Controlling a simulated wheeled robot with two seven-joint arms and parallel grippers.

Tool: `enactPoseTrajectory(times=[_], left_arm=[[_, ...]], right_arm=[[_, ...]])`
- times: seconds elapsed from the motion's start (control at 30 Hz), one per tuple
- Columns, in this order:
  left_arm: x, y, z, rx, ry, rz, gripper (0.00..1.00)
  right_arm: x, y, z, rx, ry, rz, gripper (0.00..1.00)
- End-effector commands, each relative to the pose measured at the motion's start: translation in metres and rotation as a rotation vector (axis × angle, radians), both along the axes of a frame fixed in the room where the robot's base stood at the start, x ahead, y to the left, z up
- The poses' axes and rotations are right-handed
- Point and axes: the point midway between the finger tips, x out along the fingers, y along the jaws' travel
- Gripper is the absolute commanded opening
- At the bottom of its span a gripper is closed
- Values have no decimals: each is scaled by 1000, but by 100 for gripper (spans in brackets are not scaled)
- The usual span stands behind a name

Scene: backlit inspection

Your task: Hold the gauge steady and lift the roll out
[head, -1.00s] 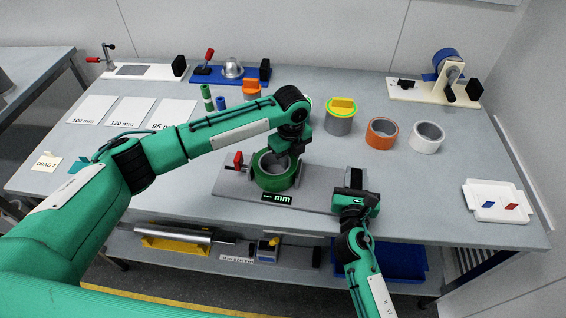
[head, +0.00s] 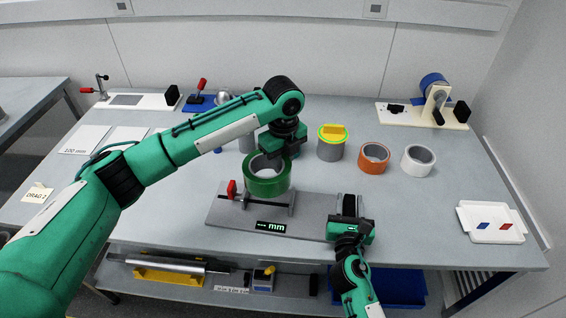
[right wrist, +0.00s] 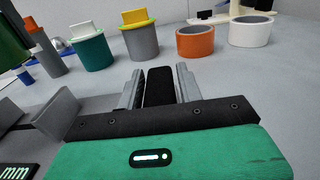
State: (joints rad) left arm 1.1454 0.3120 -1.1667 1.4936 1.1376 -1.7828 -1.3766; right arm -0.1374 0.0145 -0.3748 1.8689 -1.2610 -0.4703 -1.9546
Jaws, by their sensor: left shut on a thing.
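The green roll (head: 268,187) hangs from my left gripper (head: 280,152), which is shut on its rim. It is roughly level and appears just above the grey gauge (head: 312,222), between its upright jaws. The gauge has a red clamp lever and a lit "mm" display. My right gripper (head: 349,208) is at the gauge's right end. A dark green edge of the roll (right wrist: 12,45) shows at the upper left there.
A grey cylinder with a yellow top (head: 330,150), an orange roll (head: 374,158) and a white roll (head: 419,159) stand behind to the right. A white tray (head: 491,236) lies at the right edge. The bench between tray and gauge is clear.

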Motion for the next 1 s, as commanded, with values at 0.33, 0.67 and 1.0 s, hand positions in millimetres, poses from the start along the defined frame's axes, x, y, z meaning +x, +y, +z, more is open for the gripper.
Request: enactPoseTrajectory(times=[0.33, 0.67, 1.0], left_arm=[[0, 0, 1, -1, -1, 0, 0], [0, 0, 1, -1, -1, 0, 0], [0, 0, 1, -1, -1, 0, 0]], right_arm=[[0, 0, 2, 1, -5, 1, 53], [-33, 3, 1, 0, -2, 1, 53], [-94, 7, 1, 0, -1, 1, 53]])
